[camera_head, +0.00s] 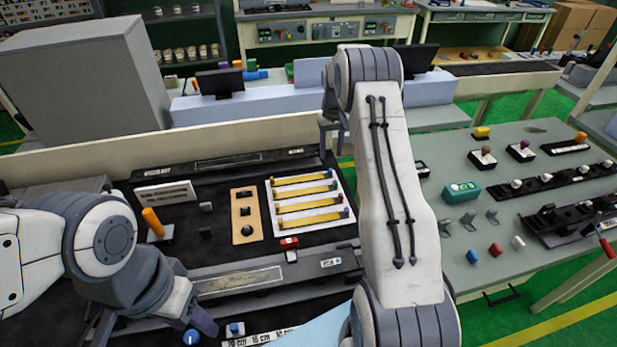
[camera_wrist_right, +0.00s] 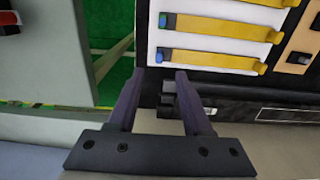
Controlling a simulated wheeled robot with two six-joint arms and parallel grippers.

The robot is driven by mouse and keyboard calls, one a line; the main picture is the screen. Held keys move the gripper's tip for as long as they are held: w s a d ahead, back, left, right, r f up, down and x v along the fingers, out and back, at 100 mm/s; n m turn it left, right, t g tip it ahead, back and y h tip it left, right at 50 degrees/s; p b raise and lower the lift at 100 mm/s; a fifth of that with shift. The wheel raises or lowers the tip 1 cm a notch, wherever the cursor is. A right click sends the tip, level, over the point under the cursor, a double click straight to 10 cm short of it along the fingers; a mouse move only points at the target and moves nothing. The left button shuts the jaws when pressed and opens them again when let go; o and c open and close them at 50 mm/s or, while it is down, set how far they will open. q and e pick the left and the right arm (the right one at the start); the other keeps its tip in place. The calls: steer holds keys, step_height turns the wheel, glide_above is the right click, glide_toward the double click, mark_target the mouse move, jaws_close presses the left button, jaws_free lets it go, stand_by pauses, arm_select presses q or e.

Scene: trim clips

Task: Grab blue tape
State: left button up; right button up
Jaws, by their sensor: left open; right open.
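No roll of blue tape can be made out for certain. A small blue piece (camera_head: 236,328) sits on a grey block at the front edge. Several yellow strips (camera_head: 305,190) lie on a white board (camera_head: 333,222); some have small blue ends, one of which shows in the right wrist view (camera_wrist_right: 163,20). My right gripper (camera_head: 327,146) is over the far side of the bench; in its wrist view the jaws (camera_wrist_right: 164,73) are open and empty, close to the board's edge. My left gripper (camera_head: 203,322) is low at the front, left of the small blue piece.
A tan plate (camera_head: 246,229) with dark parts lies left of the white board. An orange-handled item (camera_head: 152,222) stands further left. A red-and-white part (camera_head: 289,244) lies in front of the board. A grey-green side table (camera_head: 490,246) with several parts stands at the right.

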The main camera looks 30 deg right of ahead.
mark_target(331, 170)
steer(key=shift+f, duration=0.8)
steer(key=f+p, duration=0.1)
steer(key=f, duration=0.2)
steer(key=f+p, duration=0.1)
steer(key=shift+s+f+p, duration=0.15)
steer(key=shift+s+p, duration=0.1)
steer(key=shift+p, duration=0.05)
steer(key=shift+f, duration=0.55)
jaws_close()
